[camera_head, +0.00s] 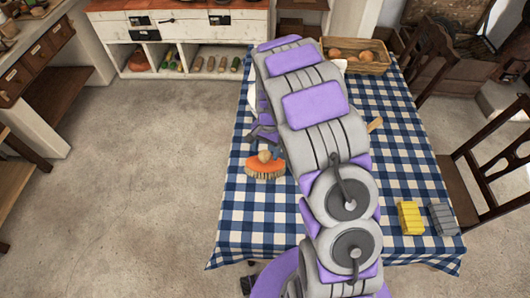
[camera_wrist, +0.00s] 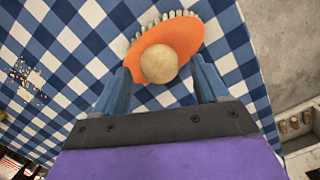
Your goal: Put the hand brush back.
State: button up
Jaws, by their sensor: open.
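The hand brush (camera_head: 265,168) has an orange body, pale bristles and a round tan knob. It stands on the blue-and-white checked tablecloth near the table's left edge. In the wrist view the orange brush body (camera_wrist: 190,36) shows with its knob (camera_wrist: 159,64) between the two blue fingers. My gripper (camera_wrist: 160,66) is open, with one finger on each side of the knob and a gap visible. In the head view my gripper (camera_head: 264,136) is just behind the brush, partly hidden by my arm.
A basket (camera_head: 365,65) of round brown items stands at the table's far end. Yellow (camera_head: 410,218) and grey (camera_head: 442,219) blocks lie at the near right. Crumbs (camera_wrist: 26,78) lie on the cloth. Chairs (camera_head: 490,165) stand right; the floor at left is clear.

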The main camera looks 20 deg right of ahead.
notch_tip(320, 180, up, 9)
jog(key=p, duration=0.2)
jog(key=s+d+r+n, duration=0.1)
jog(key=s+r+n, duration=0.1)
jog(key=s+r, duration=0.55)
jog(key=s+r+n, duration=0.3)
jog(key=s+r, duration=0.1)
jog(key=s, duration=0.9)
jog(key=s+a+r+n+h, duration=0.1)
jog(key=s+r+n, duration=0.2)
jog(key=s, duration=1.1)
jog(key=shift+s+a+r+n+g, duration=0.2)
jog(key=shift+a+r+n+g, duration=0.1)
jog(key=shift+r, duration=0.55)
